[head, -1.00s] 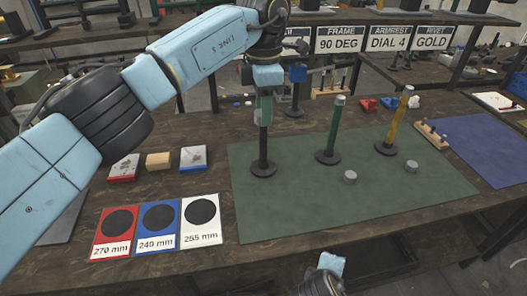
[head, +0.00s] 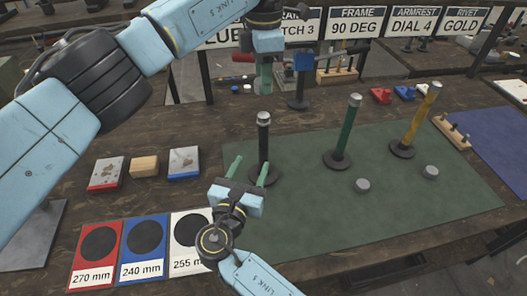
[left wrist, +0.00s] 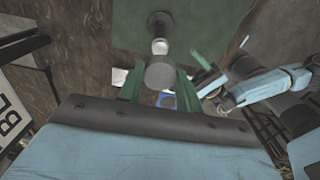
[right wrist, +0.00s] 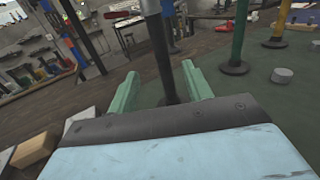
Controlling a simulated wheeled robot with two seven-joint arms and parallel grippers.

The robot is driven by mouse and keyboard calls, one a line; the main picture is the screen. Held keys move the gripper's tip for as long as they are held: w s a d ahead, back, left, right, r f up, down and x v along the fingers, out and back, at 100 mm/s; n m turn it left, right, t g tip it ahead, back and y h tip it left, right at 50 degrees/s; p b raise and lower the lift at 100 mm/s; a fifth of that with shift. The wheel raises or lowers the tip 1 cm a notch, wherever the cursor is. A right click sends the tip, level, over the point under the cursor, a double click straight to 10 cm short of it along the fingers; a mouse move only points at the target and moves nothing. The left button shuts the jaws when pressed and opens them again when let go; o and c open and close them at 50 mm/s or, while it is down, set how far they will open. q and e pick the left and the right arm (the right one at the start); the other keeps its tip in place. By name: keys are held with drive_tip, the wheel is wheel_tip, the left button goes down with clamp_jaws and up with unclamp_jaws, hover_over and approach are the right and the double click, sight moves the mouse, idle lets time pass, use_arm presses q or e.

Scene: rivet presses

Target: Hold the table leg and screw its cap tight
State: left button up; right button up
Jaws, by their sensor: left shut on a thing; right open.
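A black table leg (head: 263,145) with a silver top stands upright on its round base on the green mat. My left gripper (head: 264,78) is above it, shut on a grey cylindrical cap (left wrist: 160,72); the cap is apart from the leg's silver tip (left wrist: 160,46) in the left wrist view. My right gripper (head: 251,168) is open and low beside the black leg. In the right wrist view the leg (right wrist: 160,50) shows in the gap between the green fingers (right wrist: 160,88); whether it is between the fingertips or just beyond is unclear.
A green leg (head: 347,130) and a yellow leg (head: 421,115) stand on the mat (head: 340,220). Two grey caps (head: 363,186) (head: 430,172) lie on it. Red, blue and white length cards (head: 142,245) lie front left. A blue-topped post (head: 300,85) stands behind.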

sight(262, 143)
drive_tip(key=x, duration=1.2)
clamp_jaws()
idle(0.3)
